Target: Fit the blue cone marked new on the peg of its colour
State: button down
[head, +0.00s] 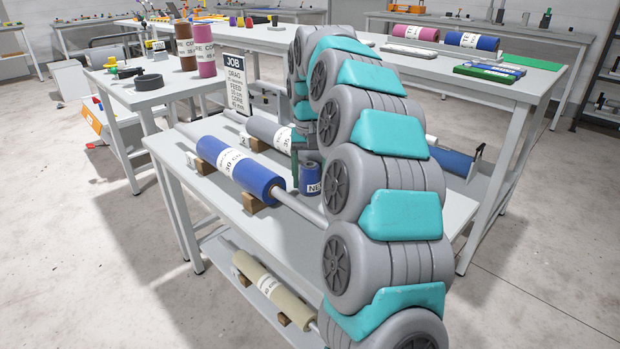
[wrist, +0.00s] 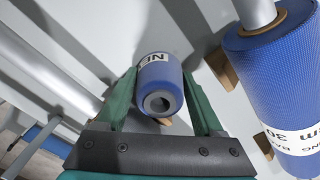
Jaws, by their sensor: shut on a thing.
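The blue cone (head: 310,172) has a white label with the letters "NE" showing. My gripper (wrist: 158,76) is shut on it, with one green finger on each side. In the wrist view the cone (wrist: 160,84) turns its end with a dark round hole toward the camera. In the head view it is beside the large blue roll, low over or on the grey table; I cannot tell whether it touches the table. My arm hides part of the scene behind it. I cannot make out a blue peg in either view.
A large blue roll (head: 240,170) lies on wooden blocks on the near table (head: 290,232). A grey roll (head: 268,132) lies behind it. A beige roll (head: 270,278) is on the lower shelf. Brown (head: 186,50) and pink (head: 204,60) cones stand on the left table.

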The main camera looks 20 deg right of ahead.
aim_at(310, 164)
jog(key=shift+r, duration=0.1)
jog(key=shift+r, duration=1.65)
jog(key=s+d, duration=0.1)
jog(key=s, duration=0.4)
jog(key=s+d+r+b, duration=0.1)
jog(key=s, duration=0.4)
jog(key=s+d+b, duration=0.1)
jog(key=s, duration=0.4)
jog(key=shift+s+r, duration=0.25)
jog(key=shift+s, duration=0.1)
